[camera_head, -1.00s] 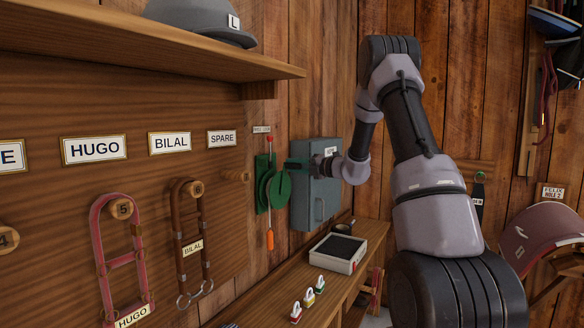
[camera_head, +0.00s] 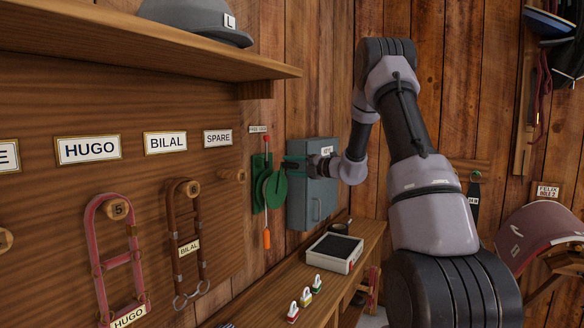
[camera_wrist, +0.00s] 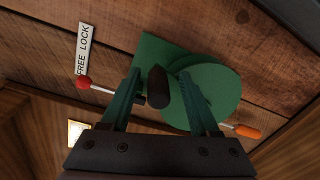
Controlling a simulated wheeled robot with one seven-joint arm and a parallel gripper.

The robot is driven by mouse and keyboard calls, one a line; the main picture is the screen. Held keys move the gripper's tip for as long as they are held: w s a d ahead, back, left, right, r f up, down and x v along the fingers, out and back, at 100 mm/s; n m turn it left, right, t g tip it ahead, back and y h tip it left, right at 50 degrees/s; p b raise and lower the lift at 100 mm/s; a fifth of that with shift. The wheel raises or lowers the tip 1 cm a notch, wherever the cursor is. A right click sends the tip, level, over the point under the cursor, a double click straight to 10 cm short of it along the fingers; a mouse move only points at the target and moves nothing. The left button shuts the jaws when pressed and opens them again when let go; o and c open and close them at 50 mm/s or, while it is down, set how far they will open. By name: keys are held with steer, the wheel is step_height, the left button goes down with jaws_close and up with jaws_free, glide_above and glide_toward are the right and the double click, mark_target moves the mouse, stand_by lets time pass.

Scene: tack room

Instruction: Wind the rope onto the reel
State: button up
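The green reel (camera_head: 275,190) is a round disc on a green plate (camera_head: 257,172) fixed to the plank wall; it also shows in the wrist view (camera_wrist: 215,88). A dark knob (camera_wrist: 159,88) stands out in front of it. My gripper (camera_wrist: 160,75) is at the reel, its two green fingers apart on either side of the knob, with gaps showing. In the head view my gripper (camera_head: 290,165) partly hides the reel. An orange handle (camera_head: 267,239) hangs below the reel; the rope itself is hard to make out. A red-tipped lever (camera_wrist: 84,82) points toward the FREE LOCK label (camera_wrist: 83,48).
A grey wall cabinet (camera_head: 313,190) stands close right of the reel. Below is a wooden bench (camera_head: 275,296) with a white-rimmed tray (camera_head: 335,253) and several small tagged items (camera_head: 306,297). Halters hang at left under a shelf (camera_head: 180,50).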

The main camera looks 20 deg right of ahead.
steer(key=v, duration=1)
steer(key=shift+s+d, duration=0.25)
steer(key=shift+s, duration=0.05)
steer(key=w+a+n, duration=0.2)
steer(key=n, duration=0.2)
steer(key=w+a+n, duration=0.2)
steer(key=w+n, duration=0.1)
steer(key=n, duration=0.2)
steer(key=w+a+n+y, duration=0.1)
steer(key=w+a+n, duration=0.1)
steer(key=a+n, duration=0.1)
steer(key=shift+w+a+f+n, duration=0.15)
steer(key=shift+n, duration=0.65)
